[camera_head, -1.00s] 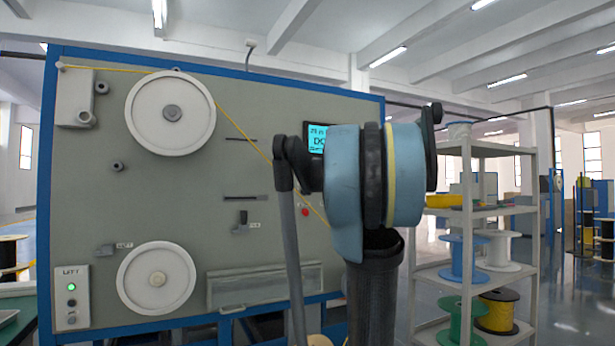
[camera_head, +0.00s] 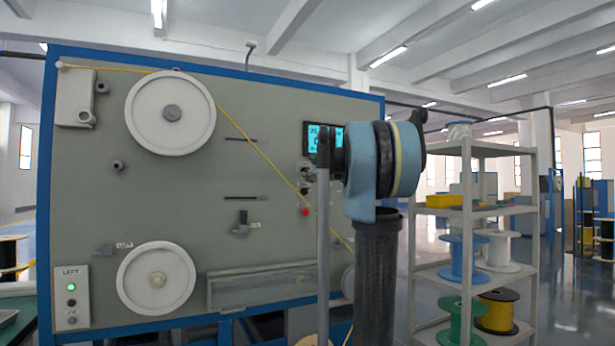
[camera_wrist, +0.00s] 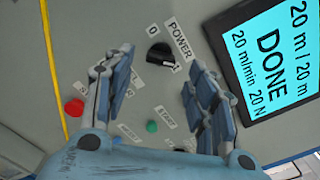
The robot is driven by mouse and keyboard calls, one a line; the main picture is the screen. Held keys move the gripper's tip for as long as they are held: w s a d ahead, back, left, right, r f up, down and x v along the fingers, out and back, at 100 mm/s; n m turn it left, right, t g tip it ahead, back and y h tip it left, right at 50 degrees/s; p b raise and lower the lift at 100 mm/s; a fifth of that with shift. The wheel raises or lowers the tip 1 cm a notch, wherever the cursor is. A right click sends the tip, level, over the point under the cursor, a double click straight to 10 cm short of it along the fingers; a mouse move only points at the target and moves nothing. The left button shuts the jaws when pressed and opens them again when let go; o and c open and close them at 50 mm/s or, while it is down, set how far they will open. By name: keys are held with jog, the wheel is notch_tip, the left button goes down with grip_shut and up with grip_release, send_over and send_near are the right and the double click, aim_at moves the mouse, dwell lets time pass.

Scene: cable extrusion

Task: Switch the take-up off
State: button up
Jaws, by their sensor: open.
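A black rotary knob (camera_wrist: 160,53) sits beside the POWER label (camera_wrist: 180,38) in the wrist view, with small 0 and 1 tags by it. I cannot tell clearly which tag it points to. My gripper (camera_wrist: 157,68) is open and empty, with one finger on each side of the knob's lower side. Whether it touches the panel cannot be told. The screen (camera_wrist: 268,52) reads DONE, 20 m / 20 m. It also shows in the head view (camera_head: 318,137), partly covered by my arm.
A red button (camera_wrist: 73,107) lies left of the fingers and a green button (camera_wrist: 151,127) below between them. Yellow cable (camera_head: 262,155) runs diagonally across the grey panel (camera_head: 90,200). A shelf (camera_head: 480,210) with spools stands at the right.

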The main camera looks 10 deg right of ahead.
jog(key=shift+x, duration=2.3)
jog(key=c, duration=1)
